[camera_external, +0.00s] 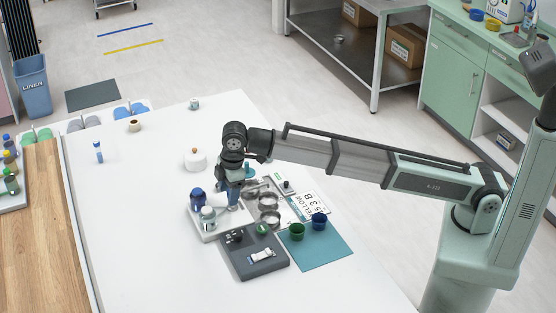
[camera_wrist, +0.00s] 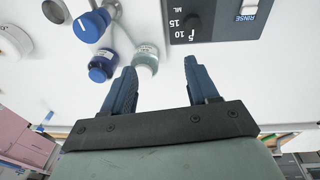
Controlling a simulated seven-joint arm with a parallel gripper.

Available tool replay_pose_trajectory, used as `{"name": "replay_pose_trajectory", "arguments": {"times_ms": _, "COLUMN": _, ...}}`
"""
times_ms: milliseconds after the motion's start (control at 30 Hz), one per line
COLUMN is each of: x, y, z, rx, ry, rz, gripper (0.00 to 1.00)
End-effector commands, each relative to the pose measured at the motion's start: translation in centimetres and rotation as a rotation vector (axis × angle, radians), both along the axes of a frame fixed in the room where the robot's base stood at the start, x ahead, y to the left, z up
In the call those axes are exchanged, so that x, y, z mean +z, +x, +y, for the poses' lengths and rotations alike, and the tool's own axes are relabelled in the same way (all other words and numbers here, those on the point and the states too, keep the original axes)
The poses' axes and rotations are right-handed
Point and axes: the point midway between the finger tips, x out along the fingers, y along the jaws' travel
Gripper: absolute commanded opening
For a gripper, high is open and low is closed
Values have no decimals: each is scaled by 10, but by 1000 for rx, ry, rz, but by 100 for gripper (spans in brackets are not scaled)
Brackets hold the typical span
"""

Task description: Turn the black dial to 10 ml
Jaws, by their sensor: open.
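The dark grey control box (camera_external: 270,268) lies on the white table in front of my gripper (camera_external: 232,203). The black dial (camera_external: 235,237) is on the box's upper left in the external view. In the wrist view part of the box (camera_wrist: 215,30) shows at the top, with "ML" and the numbers 5, 10 and 15; the dial's pointer setting cannot be read. A white switch marked RINSE (camera_wrist: 249,9) sits beside the scale. My gripper also shows in the wrist view (camera_wrist: 160,68), open and empty, apart from the box.
A blue bottle (camera_external: 197,200) and a pale bottle (camera_external: 208,221) stand close to my gripper on a white tray. The table's left is mostly clear.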

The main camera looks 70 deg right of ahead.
Motion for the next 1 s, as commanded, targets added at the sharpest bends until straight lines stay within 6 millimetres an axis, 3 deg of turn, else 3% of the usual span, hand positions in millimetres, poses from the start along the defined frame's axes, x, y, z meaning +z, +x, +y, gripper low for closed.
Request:
{"name": "replay_pose_trajectory", "arguments": {"times_ms": 33, "x": 5, "y": -11, "z": 13, "rx": 29, "ry": -14, "rz": 28, "gripper": 59}}
{"name": "replay_pose_trajectory", "arguments": {"times_ms": 133, "x": 10, "y": -27, "z": 28, "rx": 66, "ry": -36, "rz": 76, "gripper": 59}}
{"name": "replay_pose_trajectory", "arguments": {"times_ms": 367, "x": 8, "y": -40, "z": 37, "rx": 93, "ry": -54, "rz": 111, "gripper": 59}}
{"name": "replay_pose_trajectory", "arguments": {"times_ms": 1000, "x": -93, "y": -37, "z": 34, "rx": 90, "ry": -53, "rz": 109, "gripper": 59}}
